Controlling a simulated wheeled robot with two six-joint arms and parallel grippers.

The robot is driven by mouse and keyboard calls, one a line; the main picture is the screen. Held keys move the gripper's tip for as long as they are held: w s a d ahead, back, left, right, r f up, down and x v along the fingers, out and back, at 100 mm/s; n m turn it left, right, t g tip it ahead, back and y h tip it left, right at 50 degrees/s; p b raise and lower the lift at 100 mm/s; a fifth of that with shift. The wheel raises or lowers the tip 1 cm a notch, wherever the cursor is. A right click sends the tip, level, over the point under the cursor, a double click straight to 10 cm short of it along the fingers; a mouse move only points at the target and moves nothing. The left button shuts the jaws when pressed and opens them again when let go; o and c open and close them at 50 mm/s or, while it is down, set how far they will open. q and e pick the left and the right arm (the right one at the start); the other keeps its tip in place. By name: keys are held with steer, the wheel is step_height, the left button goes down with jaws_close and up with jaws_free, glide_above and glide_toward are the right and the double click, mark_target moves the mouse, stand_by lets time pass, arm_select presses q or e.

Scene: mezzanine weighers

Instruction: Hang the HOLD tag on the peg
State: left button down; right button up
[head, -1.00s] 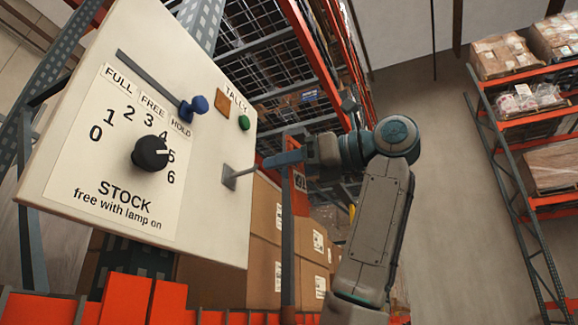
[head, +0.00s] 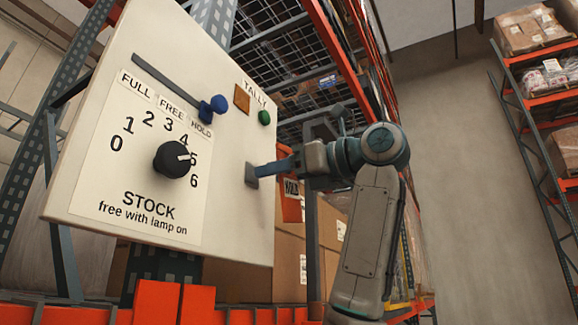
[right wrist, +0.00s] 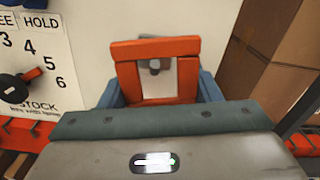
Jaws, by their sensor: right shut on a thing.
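The orange HOLD tag (head: 291,200) hangs below my right gripper (head: 277,167), which is shut on it, in front of the panel's right edge. In the right wrist view the tag (right wrist: 155,48) is an upright orange frame between the blue fingers, with an open window. The peg's grey base (head: 251,175) is on the white panel's lower right, and the fingertips look close to it in the head view. Through the tag's window the peg (right wrist: 154,66) shows end-on, near the upper middle of the opening. I cannot tell whether it passes through. My left gripper is not in view.
The white panel (head: 110,75) carries a black STOCK dial (head: 172,159), a blue-knobbed slider (head: 217,104), an orange square (head: 242,98) and a green button (head: 264,118). Cardboard boxes (head: 289,261) stand behind, below the peg. Open floor lies to the right.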

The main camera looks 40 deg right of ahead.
mark_target(254, 189)
steer(key=shift+p+x, duration=1.25)
steer(key=shift+x, duration=0.35)
steer(key=shift+w+f+b, duration=0.1)
steer(key=shift+f+b, duration=0.5)
steer(key=shift+b, duration=0.3)
steer(key=shift+f+b, duration=0.2)
steer(key=shift+b, duration=0.15)
steer(key=o, duration=0.8)
steer(key=shift+o, duration=1.1)
steer(key=shift+w+d+f, duration=0.1)
steer(key=shift+w+d, duration=0.05)
steer(key=shift+d, duration=0.05)
steer(key=shift+a, duration=0.1)
